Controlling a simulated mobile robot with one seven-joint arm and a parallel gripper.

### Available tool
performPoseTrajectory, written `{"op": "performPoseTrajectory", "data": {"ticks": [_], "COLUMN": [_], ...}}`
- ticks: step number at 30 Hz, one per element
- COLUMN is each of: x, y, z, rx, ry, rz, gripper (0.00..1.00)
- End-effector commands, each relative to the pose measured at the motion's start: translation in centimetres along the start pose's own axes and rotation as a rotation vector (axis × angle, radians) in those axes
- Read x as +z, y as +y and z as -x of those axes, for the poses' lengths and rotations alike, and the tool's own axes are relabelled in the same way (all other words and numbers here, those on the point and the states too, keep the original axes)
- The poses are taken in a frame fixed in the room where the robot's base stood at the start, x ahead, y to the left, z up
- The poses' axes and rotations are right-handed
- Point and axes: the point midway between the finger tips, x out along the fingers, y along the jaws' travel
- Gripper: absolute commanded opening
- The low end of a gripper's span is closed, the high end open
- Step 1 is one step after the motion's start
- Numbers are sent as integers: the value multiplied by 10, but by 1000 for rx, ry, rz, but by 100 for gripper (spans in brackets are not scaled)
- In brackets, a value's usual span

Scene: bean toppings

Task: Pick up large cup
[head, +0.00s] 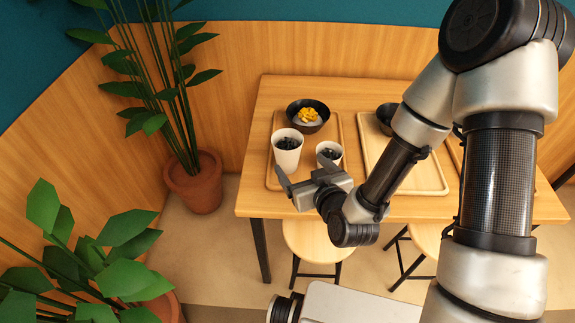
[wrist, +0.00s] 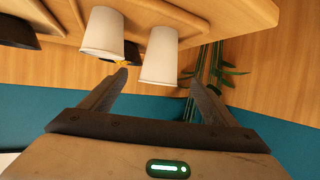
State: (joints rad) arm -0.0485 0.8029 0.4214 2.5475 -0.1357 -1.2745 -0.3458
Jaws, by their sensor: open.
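The large white cup (head: 287,156) stands upright on the left wooden tray, with dark contents at its top. A smaller white cup (head: 329,147) stands just to its right. My gripper (head: 301,172) is open and empty, at the tray's front edge on the near side of the cups. The wrist view is upside down. There the large cup (wrist: 160,56) appears between my spread fingertips (wrist: 158,78), seemingly a little beyond them. The smaller cup (wrist: 103,34) is to its left, outside the fingers. I see no contact with either cup.
A black bowl (head: 318,126) with yellow topping sits behind the cups on the left tray (head: 269,172). A second tray (head: 432,179) and dark bowl (head: 385,113) are to the right, partly behind my arm. A potted plant (head: 197,190) stands left of the table (head: 252,190); stools stand in front.

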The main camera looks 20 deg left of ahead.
Motion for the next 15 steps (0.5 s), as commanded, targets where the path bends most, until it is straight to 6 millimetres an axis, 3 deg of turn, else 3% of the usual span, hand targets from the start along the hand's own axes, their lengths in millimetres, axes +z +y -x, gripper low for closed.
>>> {"op": "performPoseTrajectory", "data": {"ticks": [1, 6, 15], "x": [6, 0, 0], "y": [0, 0, 0], "z": [-17, -47, -72], "rx": [0, 1, 0], "ry": [9, 2, 2], "rz": [1, -2, -2], "gripper": [82, 82, 82]}}
